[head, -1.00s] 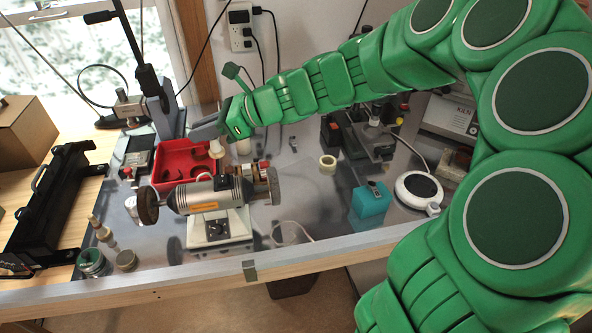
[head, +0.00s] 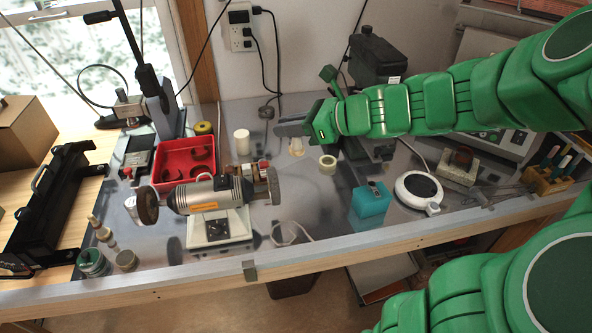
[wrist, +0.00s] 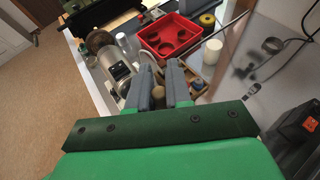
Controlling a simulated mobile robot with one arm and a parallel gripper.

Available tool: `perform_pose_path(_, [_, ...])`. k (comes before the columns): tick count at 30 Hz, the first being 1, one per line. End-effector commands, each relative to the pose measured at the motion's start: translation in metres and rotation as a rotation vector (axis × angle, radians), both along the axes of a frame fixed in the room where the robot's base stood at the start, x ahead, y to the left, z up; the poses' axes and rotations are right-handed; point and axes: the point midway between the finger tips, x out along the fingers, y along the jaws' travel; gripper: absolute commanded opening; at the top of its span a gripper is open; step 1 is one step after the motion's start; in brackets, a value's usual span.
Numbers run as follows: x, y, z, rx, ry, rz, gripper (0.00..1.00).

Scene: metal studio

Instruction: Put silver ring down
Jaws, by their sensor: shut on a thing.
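My gripper (head: 283,130) is over the back middle of the metal bench. Its grey fingers also show in the wrist view (wrist: 160,76), close together. A small pale, cream-tan piece (head: 296,147) hangs just below the fingers in the head view. A tan rounded bit (wrist: 158,91) shows between them in the wrist view. I take this held piece to be the silver ring, but a silver band cannot be made out. It appears above the bench; the exact gap is unclear.
A cream roll (head: 327,164) lies just right of my gripper. A white cylinder (head: 242,141) and a red tray (head: 185,160) are left. The grinder (head: 210,200) stands in front, a teal box (head: 370,203) front right. Bare metal (head: 300,195) lies between.

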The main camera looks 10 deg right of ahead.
Motion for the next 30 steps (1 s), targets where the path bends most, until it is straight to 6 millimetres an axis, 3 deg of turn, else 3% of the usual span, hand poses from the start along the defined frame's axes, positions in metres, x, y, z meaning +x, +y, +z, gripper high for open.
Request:
perform_pose_path(10, [-0.012,-0.031,-0.001,-0.002,-0.002,-0.071,0.0])
perform_pose_path(21, [-0.012,-0.03,-0.044,0.001,0.002,-0.07,0.0])
perform_pose_path(30, [0.001,-0.029,-0.057,0.0,-0.001,-0.067,0.0])
